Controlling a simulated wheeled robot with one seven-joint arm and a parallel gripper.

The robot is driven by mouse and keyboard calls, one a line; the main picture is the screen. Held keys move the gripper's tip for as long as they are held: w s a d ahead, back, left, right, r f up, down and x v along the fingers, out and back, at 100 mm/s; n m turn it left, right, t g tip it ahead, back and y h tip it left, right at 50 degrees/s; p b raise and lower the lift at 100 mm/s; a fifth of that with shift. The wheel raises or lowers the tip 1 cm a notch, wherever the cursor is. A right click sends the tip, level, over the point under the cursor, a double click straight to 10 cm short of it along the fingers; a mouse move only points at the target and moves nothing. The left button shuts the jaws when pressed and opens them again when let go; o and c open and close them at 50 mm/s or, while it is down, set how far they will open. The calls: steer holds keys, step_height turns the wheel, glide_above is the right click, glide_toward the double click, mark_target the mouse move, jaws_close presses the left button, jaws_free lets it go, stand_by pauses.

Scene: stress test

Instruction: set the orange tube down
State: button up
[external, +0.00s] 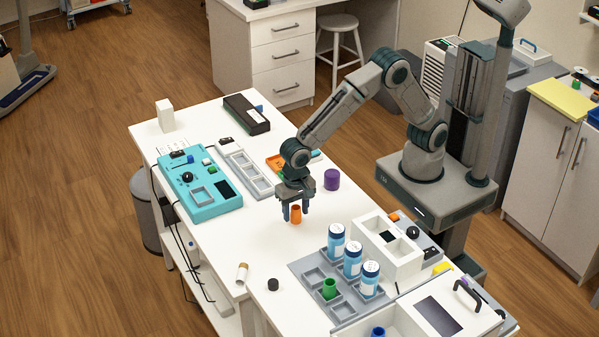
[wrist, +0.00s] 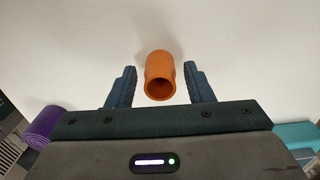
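The orange tube (external: 296,214) stands upright on the white table, below my gripper in the external view. My gripper (external: 295,210) points straight down with one finger on each side of the tube. In the wrist view the orange tube (wrist: 160,76) shows its open top between the two dark fingers of my gripper (wrist: 160,86). There is a clear gap between the tube and each finger, so my gripper is open and does not hold it.
A purple cylinder (external: 332,179) stands to the right of my gripper. A grey rack (external: 312,265) with blue-and-white canisters (external: 352,260) and a green cup (external: 329,288) is nearer the front. A turquoise panel (external: 215,208) lies to the left.

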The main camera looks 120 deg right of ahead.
step_height(320, 180, up, 12)
steer(key=s+d+r+n+t, duration=0.1)
steer(key=s+d+n+t, duration=0.1)
steer(key=s+n, duration=1.6)
steer(key=s, duration=1)
steer(key=shift+s+d+t+p, duration=0.15)
steer(key=shift+s+t+p, duration=0.15)
steer(key=shift+p, duration=0.1)
